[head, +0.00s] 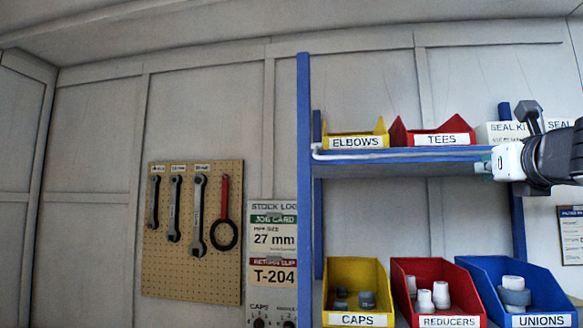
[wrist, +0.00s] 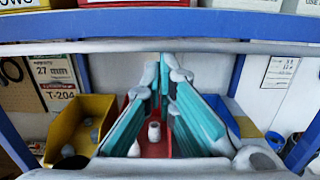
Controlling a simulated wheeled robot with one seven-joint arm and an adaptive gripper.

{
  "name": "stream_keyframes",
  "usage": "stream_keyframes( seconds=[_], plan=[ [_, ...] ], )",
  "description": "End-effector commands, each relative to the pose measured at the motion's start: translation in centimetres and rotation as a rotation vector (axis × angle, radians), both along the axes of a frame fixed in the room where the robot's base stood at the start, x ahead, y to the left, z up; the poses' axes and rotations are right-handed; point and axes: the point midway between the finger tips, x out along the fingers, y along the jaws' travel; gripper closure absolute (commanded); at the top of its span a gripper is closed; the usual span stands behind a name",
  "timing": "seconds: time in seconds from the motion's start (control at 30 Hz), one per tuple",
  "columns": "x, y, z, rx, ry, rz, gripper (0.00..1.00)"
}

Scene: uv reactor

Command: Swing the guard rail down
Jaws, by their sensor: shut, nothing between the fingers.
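The guard rail (head: 400,153) is a thin white bar running across the front of the upper blue shelf, with a bent end at the left post. In the wrist view it shows as a pale grey bar (wrist: 100,47) across the upper part of the picture. My gripper (head: 484,168) is at the right end of the upper shelf in the head view, at about shelf-edge height. In the wrist view its teal fingers (wrist: 168,68) are shut and empty, with the tips just below the rail. I cannot tell whether they touch it. The rail's right end is hidden behind my gripper.
Bins of elbows (head: 356,141) and tees (head: 441,139) stand on the upper shelf behind the rail. Caps (head: 358,320), reducers (head: 448,322) and unions (head: 541,320) bins stand below. Blue posts (head: 304,200) frame the rack. A tool pegboard (head: 185,275) hangs at left.

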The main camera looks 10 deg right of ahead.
Motion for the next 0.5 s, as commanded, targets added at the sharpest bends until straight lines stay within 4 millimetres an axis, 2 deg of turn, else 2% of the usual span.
stream_keyframes(
  seconds=[0.5],
  plan=[
    [-0.73,-0.12,0.91,0.004,0.008,-0.001,1.0]
  ],
)
